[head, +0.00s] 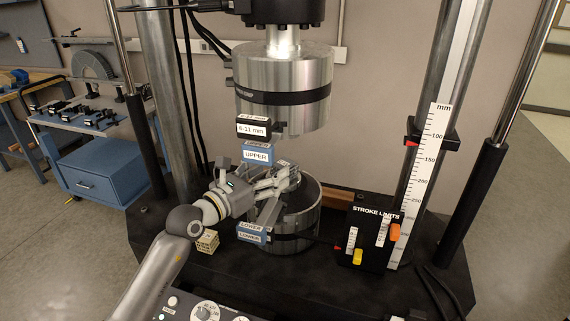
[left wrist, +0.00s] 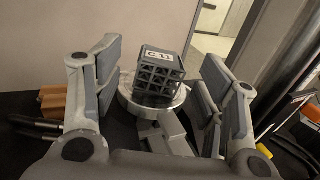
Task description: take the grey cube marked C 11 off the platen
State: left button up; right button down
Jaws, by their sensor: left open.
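The grey lattice cube marked C 11 (left wrist: 160,72) stands on the round metal lower platen (left wrist: 182,100) in the left wrist view, its label towards the top. In the head view the lower platen (head: 309,198) shows, but the cube is mostly hidden behind my left gripper. My left gripper (head: 280,178) reaches in from the left over the platen. It is open, and in the left wrist view its fingers (left wrist: 162,88) stand either side of the cube, with gaps showing. My right gripper is not in view.
The upper platen (head: 285,75) hangs above, with tags (head: 257,154) near my gripper. A stroke limits panel (head: 372,240) and an upright mm scale (head: 425,165) stand at right. A beige lattice cube (head: 208,241) sits on the dark base below my wrist.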

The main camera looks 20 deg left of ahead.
aim_at(285, 160)
pick_arm(q)
jog(key=shift+w+d, duration=0.2)
jog(key=shift+w, duration=0.2)
jog(key=shift+w+d+r+p, duration=0.2)
jog(key=shift+w+p, duration=0.15)
jog(key=shift+w, duration=0.05)
jog(key=shift+w+d+r+p, duration=0.15)
jog(key=shift+w+p, duration=0.15)
jog(key=shift+w, duration=0.1)
jog(key=p+x, duration=0.1)
jog(key=x, duration=0.2)
jog(key=shift+w+d+f, duration=0.15)
jog(key=shift+w+f, duration=0.05)
jog(key=shift+w, duration=0.1)
jog(key=c, duration=1.1)
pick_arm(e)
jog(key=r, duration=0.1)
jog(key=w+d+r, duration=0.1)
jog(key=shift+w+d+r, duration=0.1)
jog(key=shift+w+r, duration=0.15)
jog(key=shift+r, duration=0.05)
pick_arm(q)
jog(key=shift+r, duration=0.1)
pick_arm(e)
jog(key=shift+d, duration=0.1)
